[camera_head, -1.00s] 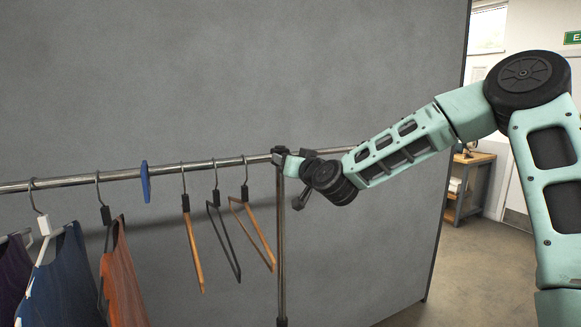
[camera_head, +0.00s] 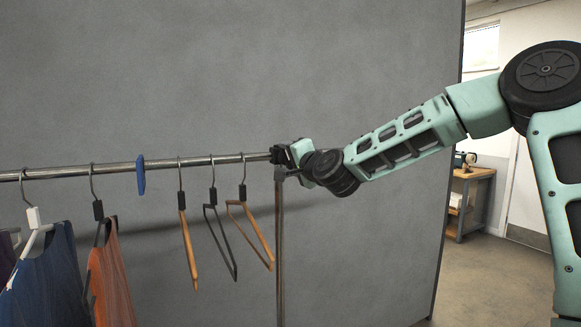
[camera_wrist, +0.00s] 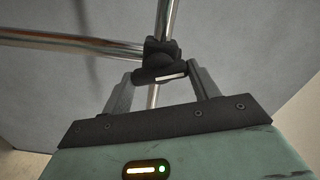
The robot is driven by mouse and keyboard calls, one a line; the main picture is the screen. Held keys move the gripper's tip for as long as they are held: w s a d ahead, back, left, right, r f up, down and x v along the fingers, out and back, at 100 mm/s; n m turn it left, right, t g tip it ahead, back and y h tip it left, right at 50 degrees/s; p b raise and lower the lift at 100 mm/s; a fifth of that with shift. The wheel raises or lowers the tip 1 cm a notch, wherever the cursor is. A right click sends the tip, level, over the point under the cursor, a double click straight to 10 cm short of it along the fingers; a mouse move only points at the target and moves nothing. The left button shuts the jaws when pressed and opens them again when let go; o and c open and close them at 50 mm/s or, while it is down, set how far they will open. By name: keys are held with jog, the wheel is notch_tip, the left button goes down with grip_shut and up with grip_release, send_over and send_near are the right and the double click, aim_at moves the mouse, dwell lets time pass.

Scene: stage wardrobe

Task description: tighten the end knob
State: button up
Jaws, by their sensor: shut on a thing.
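The end knob (camera_wrist: 160,74) is a black piece with a short white mark, at the joint where the shiny rail (camera_wrist: 60,40) meets the upright post (camera_wrist: 166,18). In the wrist view my gripper (camera_wrist: 161,70) has one finger on each side of the knob and is shut on it. In the head view my gripper (camera_head: 284,155) is at the right end of the rail (camera_head: 225,159), at the top of the post (camera_head: 280,255). There the knob is too small and covered to make out.
Several hangers hang left of the joint, the nearest a wooden one (camera_head: 262,242). A blue divider (camera_head: 141,177) sits on the rail. Clothes (camera_head: 50,275) hang at the far left. A grey panel (camera_head: 370,60) stands behind. A workbench (camera_head: 468,190) is at the right.

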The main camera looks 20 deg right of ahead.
jog(key=shift+d+m+b, duration=0.1)
jog(key=shift+m+b, duration=1.05)
jog(key=shift+m, duration=1.05)
jog(key=o, duration=1)
jog(key=s, duration=1.7)
jog(key=shift+s+d+p, duration=0.2)
jog(key=shift+d+p, duration=0.05)
jog(key=shift+p, duration=0.05)
jog(key=shift+f, duration=0.1)
